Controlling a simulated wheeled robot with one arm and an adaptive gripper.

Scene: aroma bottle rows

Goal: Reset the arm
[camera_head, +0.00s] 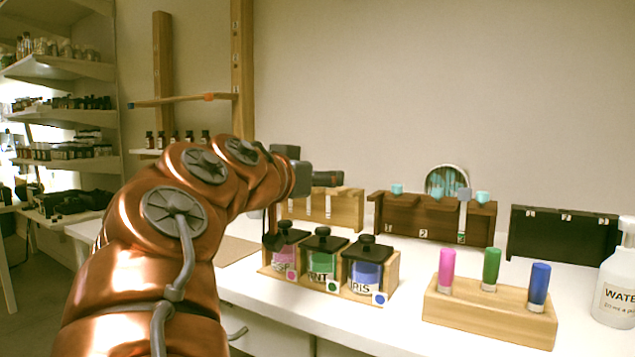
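My copper arm reaches up from the lower left and bends over toward the table's left part. My gripper (290,168) is at its far end, dark grey and mostly turned away, above and behind the pink bottle. Its fingertips are not clearly visible, so I cannot tell whether it is open or holds anything. A pink bottle (285,257), a green bottle (321,263) and a blue bottle (365,275), all with black stoppers, stand upright in a wooden holder (391,270). A thin copper-coloured part hangs beside the pink bottle.
A wooden block (488,316) holds pink, green and blue tubes at front right. Behind are a light rack (345,210), a dark brown rack (395,220) with teal-topped pieces and a black rack (560,236). A white water bottle (614,280) stands at the right edge.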

